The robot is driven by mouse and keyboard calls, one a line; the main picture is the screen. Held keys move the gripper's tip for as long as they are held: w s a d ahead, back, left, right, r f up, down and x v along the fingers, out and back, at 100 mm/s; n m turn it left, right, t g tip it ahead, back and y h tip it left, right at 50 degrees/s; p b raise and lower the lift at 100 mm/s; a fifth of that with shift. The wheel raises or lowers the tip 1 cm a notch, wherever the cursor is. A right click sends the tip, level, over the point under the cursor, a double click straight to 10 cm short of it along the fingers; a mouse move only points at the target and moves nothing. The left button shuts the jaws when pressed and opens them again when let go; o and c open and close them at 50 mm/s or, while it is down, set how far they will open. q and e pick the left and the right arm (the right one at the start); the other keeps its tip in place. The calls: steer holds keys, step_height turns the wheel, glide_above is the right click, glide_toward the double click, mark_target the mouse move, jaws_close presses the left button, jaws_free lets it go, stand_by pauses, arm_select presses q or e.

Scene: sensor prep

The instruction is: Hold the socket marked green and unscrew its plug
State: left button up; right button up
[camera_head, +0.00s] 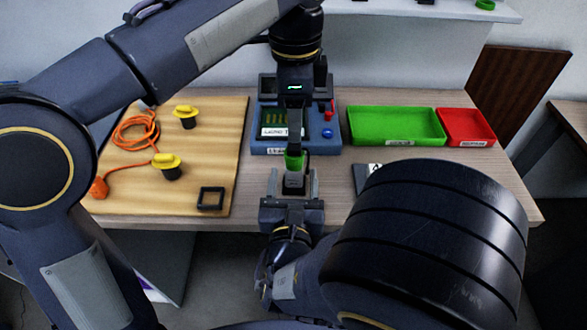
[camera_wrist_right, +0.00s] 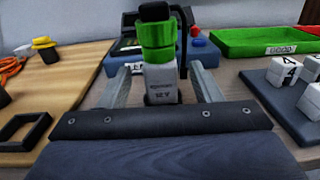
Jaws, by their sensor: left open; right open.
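The green-marked socket (camera_head: 294,182) stands upright near the table's front edge, with a green band and plug (camera_head: 293,161) on top. In the right wrist view the socket body (camera_wrist_right: 160,84) is grey with printed lettering, under a bright green band (camera_wrist_right: 156,40) and a black top (camera_wrist_right: 155,12). My right gripper (camera_head: 292,186) is open, with one finger on each side of the socket and gaps visible in the wrist view. My left gripper (camera_head: 294,140) is open and points down directly above the green plug. Its fingertips overlap the plug's top, so contact cannot be told.
A blue tester (camera_head: 267,147) stands behind the socket. A green tray (camera_head: 397,141) and a red tray (camera_head: 466,140) are at the back right. A wooden board (camera_head: 222,150) at left holds yellow-capped parts (camera_head: 186,112), orange cable (camera_head: 136,132) and a black square frame (camera_head: 211,208). White numbered blocks (camera_wrist_right: 281,72) sit at right.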

steer(key=shift+w+d, duration=0.15)
steer(key=shift+w, duration=2.15)
jaws_close()
